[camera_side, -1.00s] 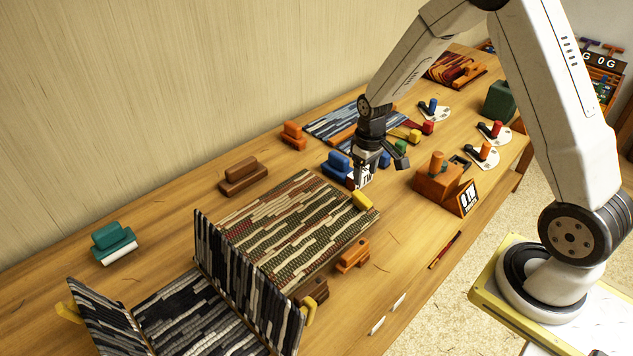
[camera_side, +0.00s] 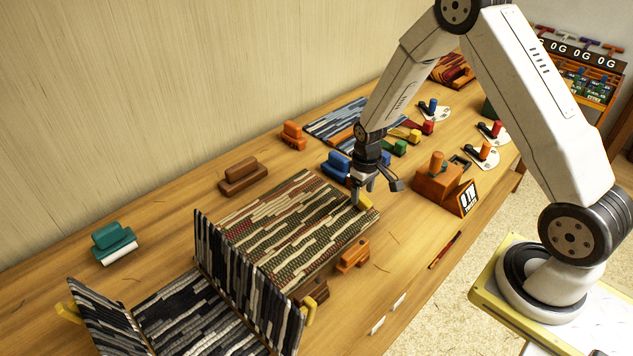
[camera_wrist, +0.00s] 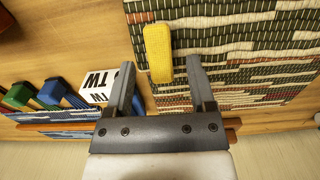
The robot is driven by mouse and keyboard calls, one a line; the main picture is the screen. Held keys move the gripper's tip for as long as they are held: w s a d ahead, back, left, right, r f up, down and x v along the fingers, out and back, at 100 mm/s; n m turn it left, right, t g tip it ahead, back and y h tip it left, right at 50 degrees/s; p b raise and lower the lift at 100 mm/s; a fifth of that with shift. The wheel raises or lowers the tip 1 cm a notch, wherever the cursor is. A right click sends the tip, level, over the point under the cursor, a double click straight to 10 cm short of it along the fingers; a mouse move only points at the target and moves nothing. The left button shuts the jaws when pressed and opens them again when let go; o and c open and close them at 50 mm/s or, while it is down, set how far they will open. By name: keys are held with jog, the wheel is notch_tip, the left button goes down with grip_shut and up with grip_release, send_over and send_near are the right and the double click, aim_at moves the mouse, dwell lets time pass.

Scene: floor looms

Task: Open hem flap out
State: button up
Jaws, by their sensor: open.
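A woven mat (camera_side: 285,225) in green, cream and red lies flat on the table; it also shows in the wrist view (camera_wrist: 235,50). A yellow tab (camera_side: 364,201) sits at its right corner. In the wrist view the yellow tab (camera_wrist: 158,52) lies just beyond and between my open fingertips. My gripper (camera_side: 377,188) is open and empty, low over that corner; its fingers show in the wrist view (camera_wrist: 161,72). Contact with the tab cannot be told. A dark grey mat (camera_side: 190,310) at lower left has two panels standing up, with yellow tabs (camera_side: 68,313) (camera_side: 310,311) at their ends.
Orange blocks (camera_side: 353,255) stand by the mat's front edge. An orange box (camera_side: 437,185) with a sign stands to the right. The table's front strip is mostly clear.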

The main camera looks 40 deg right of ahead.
jog(key=shift+f, duration=0.7)
grip_shut()
dwell(1.1)
